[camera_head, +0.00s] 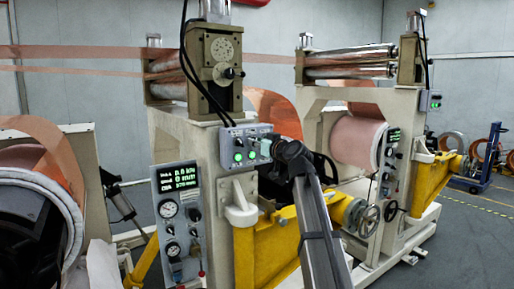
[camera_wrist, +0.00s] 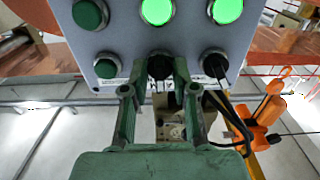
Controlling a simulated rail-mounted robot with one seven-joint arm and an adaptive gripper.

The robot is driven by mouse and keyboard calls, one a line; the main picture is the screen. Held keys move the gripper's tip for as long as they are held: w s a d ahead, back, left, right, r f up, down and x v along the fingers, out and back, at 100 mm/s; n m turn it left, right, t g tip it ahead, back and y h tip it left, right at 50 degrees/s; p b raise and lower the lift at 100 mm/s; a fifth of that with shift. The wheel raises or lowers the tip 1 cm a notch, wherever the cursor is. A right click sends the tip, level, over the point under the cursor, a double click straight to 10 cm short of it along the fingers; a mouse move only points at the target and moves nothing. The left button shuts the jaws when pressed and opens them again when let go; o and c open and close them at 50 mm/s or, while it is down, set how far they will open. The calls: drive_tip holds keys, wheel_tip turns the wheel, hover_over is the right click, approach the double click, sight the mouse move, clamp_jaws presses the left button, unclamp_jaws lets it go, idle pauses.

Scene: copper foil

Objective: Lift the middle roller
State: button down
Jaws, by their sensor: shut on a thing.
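My gripper (camera_head: 276,148) is at the grey control box (camera_head: 247,145) on the front of the near machine. In the wrist view its two fingers (camera_wrist: 160,75) close on a black knob (camera_wrist: 159,66) in the middle of the box's lower row. A lit green button (camera_wrist: 157,10) is above the knob. Polished rollers (camera_head: 350,72) lie stacked at the top of the far machine. The near machine's rollers (camera_head: 165,65) are partly hidden by its head block and copper foil. I cannot tell which roller is the middle one.
A second lit green button (camera_wrist: 226,10), two darker green buttons and another black knob (camera_wrist: 214,64) are close around my fingers. A gauge panel (camera_head: 180,220) with a display hangs below left. Yellow brackets (camera_head: 270,245) and a handwheel (camera_head: 362,217) are near my arm.

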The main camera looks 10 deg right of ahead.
drive_tip(key=m, duration=0.5)
drive_tip(key=shift+m, duration=0.4)
idle(0.3)
drive_tip(key=c, duration=1.3)
unclamp_jaws()
drive_tip(key=shift+o, duration=0.2)
drive_tip(key=shift+s, duration=0.1)
drive_tip(key=v, duration=1.2)
